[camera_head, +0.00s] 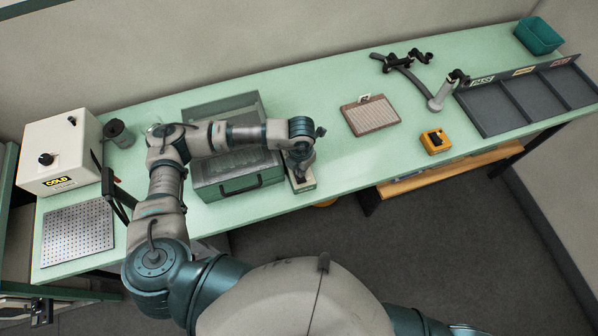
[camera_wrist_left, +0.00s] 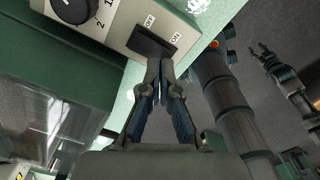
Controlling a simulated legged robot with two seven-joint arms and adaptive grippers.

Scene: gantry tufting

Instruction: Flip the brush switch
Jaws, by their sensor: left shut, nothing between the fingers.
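The brush switch (camera_wrist_left: 152,42) is a black rocker on a beige control box in the left wrist view, with OFF and ON labels beside it. Which side is pressed I cannot tell. In the head view the small beige box (camera_head: 302,187) stands at the table's front edge, partly under my left gripper (camera_head: 300,172). That gripper is shut and empty. In the left wrist view its tips (camera_wrist_left: 160,66) point at the switch's near edge; whether they touch it is unclear. My right gripper (camera_wrist_left: 262,54) shows in the left wrist view, fingers spread, away from the box.
A green machine (camera_head: 240,185) with a handle stands left of the small box. A black dial (camera_wrist_left: 72,8) is on the box. Further right are a brush-like block (camera_head: 370,116), a yellow box (camera_head: 436,141) and a grey sorting tray (camera_head: 490,106). The table between is clear.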

